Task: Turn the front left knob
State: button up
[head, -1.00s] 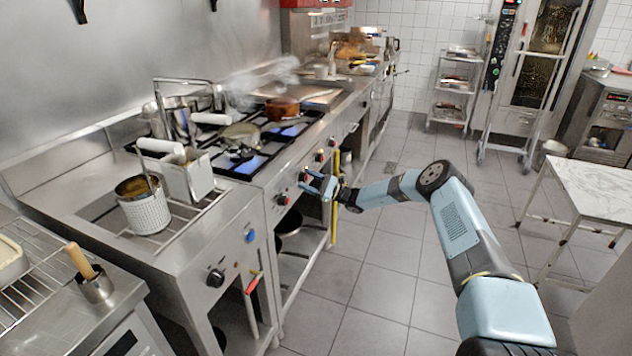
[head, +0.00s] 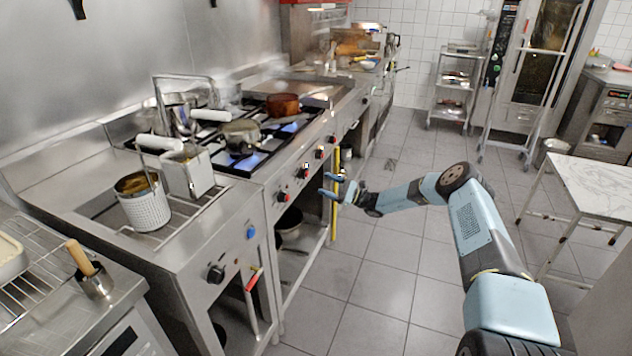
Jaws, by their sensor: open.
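The gas stove's front panel (head: 262,212) carries a row of red-and-black knobs. The knob nearest to me (head: 283,197) is at the left end, with the second knob (head: 303,172) beyond it. The third knob (head: 320,153) and the farthest knob (head: 331,140) follow along the panel. I cannot tell from the labels which burner each one serves. My gripper (head: 326,183) is open and empty, its two blue fingers pointing at the panel. It is in front of the second knob's stretch of the panel, with a visible gap to the knobs.
A grey pot (head: 241,137) and a brown pan (head: 283,106) stand on the lit burners. The fryer (head: 190,240) at near left has its own black knob (head: 216,273) and blue knob (head: 251,233). A yellow upright bar (head: 335,215) stands behind my gripper.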

jog(key=shift+v, duration=2.75)
jog(key=shift+s, duration=0.1)
jog(key=s+a+r+n+g+h, duration=0.2)
jog(key=s+r+n+g+h, duration=0.15)
jog(key=r, duration=0.45)
jog(key=s+a+r+n+g+h, duration=0.2)
jog(key=s+r+n+g, duration=0.15)
jog(key=r, duration=0.35)
jog(key=s+d+r+n+h, duration=0.35)
jog(key=s+r+h, duration=0.35)
jog(key=s+r, duration=0.7)
jog(key=s+d+r+n+t+h, duration=0.1)
jog(key=s+d+r+t+h, duration=0.2)
jog(key=s+d+r, duration=0.35)
jog(key=s+d+r+n+t+h, duration=0.2)
jog(key=s+d+r+h, duration=0.15)
jog(key=s+r, duration=0.6)
jog(key=s+d+t+h, duration=0.1)
jog(key=s+d, duration=0.3)
jog(key=s, duration=0.6)
jog(key=s+d+t+h, duration=0.1)
jog(key=s+d+t, duration=0.2)
jog(key=s, duration=0.7)
jog(key=shift+s+d+f+h, duration=0.2)
jog(key=shift+d+f+h, duration=0.25)
jog(key=shift+d, duration=0.2)
